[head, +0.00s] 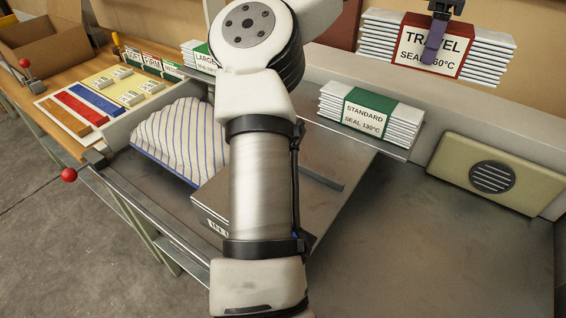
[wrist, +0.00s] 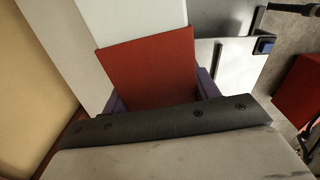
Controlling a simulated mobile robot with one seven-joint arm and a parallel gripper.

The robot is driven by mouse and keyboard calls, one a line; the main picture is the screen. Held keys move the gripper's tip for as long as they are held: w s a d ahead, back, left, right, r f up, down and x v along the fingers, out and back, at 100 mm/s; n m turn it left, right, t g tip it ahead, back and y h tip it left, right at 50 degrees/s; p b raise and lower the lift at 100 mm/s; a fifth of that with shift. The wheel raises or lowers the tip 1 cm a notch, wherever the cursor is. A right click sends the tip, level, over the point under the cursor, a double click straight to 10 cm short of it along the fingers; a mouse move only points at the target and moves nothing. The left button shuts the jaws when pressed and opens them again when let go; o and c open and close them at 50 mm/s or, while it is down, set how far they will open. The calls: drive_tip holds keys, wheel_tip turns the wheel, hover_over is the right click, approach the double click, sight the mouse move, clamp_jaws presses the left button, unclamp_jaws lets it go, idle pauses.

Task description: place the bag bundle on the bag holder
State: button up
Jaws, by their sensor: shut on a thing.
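A bundle of white bags with a red band marked TRAVEL, SEAL 160°C (head: 432,52) is held up at the top right of the head view. My gripper (head: 435,42) is shut on it; one purple finger lies over the label. In the wrist view the red band (wrist: 152,68) sits between the purple fingers of my gripper (wrist: 163,95). A second bundle, with a green band marked STANDARD, SEAL 130°C (head: 367,113), lies lower on the grey back ledge. I cannot tell which part is the bag holder; my arm hides the middle of the bench.
A striped pillow (head: 180,138) lies left of my arm. Further left are a colour chart (head: 98,97), a cardboard box (head: 40,45) and bundles marked LARGE (head: 200,57). A beige speaker-like box (head: 500,175) is at right. The grey bench top (head: 430,235) in front is clear.

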drive_tip(key=s+a+m+b, duration=0.1)
drive_tip(key=s+a, duration=0.2)
drive_tip(key=a, duration=0.6)
drive_tip(key=s+a+f+b, duration=0.1)
drive_tip(key=s+a, duration=0.2)
drive_tip(key=a, duration=0.6)
drive_tip(key=s+a+m+b, duration=0.1)
drive_tip(key=s+a, duration=0.3)
drive_tip(key=a, duration=0.4)
drive_tip(key=f, duration=1.9)
drive_tip(key=shift+w+a+f, duration=0.15)
drive_tip(key=shift+w, duration=0.05)
drive_tip(key=shift+f+b, duration=0.2)
drive_tip(key=shift+b, duration=0.2)
drive_tip(key=o, duration=1.3)
drive_tip(key=shift+r, duration=0.15)
wheel_tip(320, 180, up, 12)
drive_tip(key=shift+r, duration=0.1)
